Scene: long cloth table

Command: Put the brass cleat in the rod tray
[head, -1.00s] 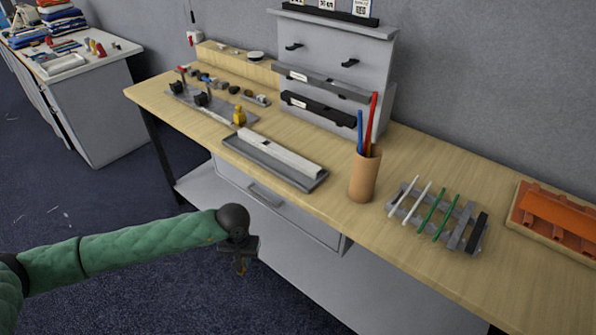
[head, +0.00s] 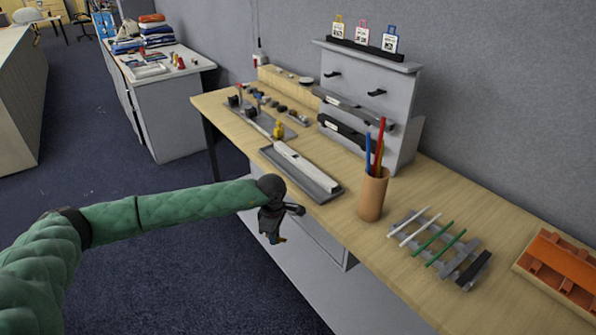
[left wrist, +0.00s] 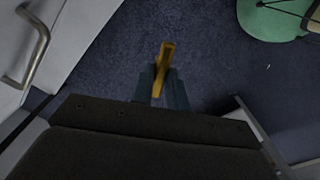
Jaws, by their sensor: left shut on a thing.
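My left gripper (head: 272,232) hangs in front of the bench's front edge, pointing down. It is shut on the brass cleat, a small golden piece (head: 282,240) that shows only a little in the head view. In the left wrist view the cleat (left wrist: 165,62) sticks out upright from between the two dark fingers (left wrist: 163,90), over dark blue carpet. My right gripper is not in view.
A tan cup (head: 373,195) with coloured sticks stands right of the tray. Further right are a grey rack (head: 467,262) with white and green rods and an orange tray (head: 560,262). A grey panel stand (head: 400,105) rises behind. A drawer handle (left wrist: 38,50) shows below the bench.

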